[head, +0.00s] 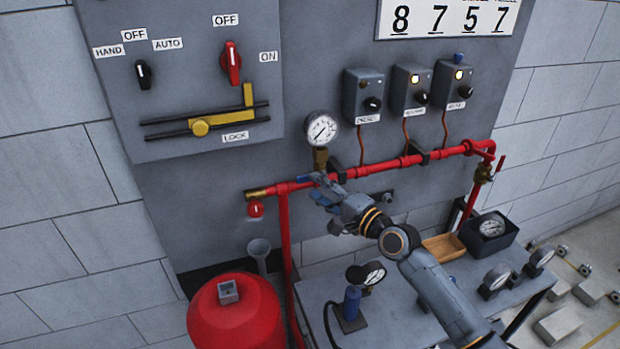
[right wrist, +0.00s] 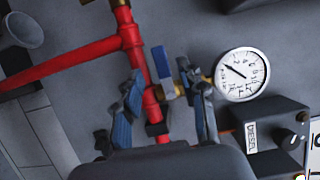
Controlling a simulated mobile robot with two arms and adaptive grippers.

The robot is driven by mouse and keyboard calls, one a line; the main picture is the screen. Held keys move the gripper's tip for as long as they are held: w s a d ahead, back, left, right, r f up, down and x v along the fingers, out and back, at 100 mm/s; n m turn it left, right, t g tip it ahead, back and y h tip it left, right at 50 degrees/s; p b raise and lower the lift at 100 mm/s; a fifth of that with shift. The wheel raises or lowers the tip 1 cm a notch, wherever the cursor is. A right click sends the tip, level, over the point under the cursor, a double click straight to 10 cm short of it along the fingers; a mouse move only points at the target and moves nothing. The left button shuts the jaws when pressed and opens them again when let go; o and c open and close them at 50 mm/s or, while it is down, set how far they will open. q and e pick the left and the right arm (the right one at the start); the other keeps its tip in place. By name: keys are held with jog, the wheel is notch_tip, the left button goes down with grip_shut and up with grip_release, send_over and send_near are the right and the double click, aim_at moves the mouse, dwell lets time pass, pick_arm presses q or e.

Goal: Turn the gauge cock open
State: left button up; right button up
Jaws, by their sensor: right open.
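The gauge cock (head: 320,158) is a brass fitting between the red pipe and the round white pressure gauge (head: 321,129). In the right wrist view its brass body (right wrist: 183,86) leads to the gauge (right wrist: 241,74), and its blue lever (right wrist: 162,64) points across the brass stem, roughly along the pipe. My right gripper (head: 322,190) is at the pipe just below the cock. In the right wrist view the right gripper (right wrist: 168,102) is open, with one blue-grey finger on each side of the pipe and lever base. I cannot tell whether the fingers touch the cock. My left gripper is not in view.
The red pipe (head: 373,168) runs along the grey panel. Switch boxes (head: 363,95) hang above it to the right. A bench (head: 400,292) below carries loose gauges and a wooden tray (head: 443,247). A red tank (head: 237,315) stands at lower left.

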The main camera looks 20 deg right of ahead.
aim_at(306, 179)
jog(key=shift+x, duration=1.1)
jog(key=shift+w+a+r, duration=0.1)
jog(key=shift+w, duration=0.15)
jog(key=shift+w+a, duration=0.1)
jog(key=shift+w, duration=0.15)
jog(key=shift+s, duration=0.1)
grip_shut()
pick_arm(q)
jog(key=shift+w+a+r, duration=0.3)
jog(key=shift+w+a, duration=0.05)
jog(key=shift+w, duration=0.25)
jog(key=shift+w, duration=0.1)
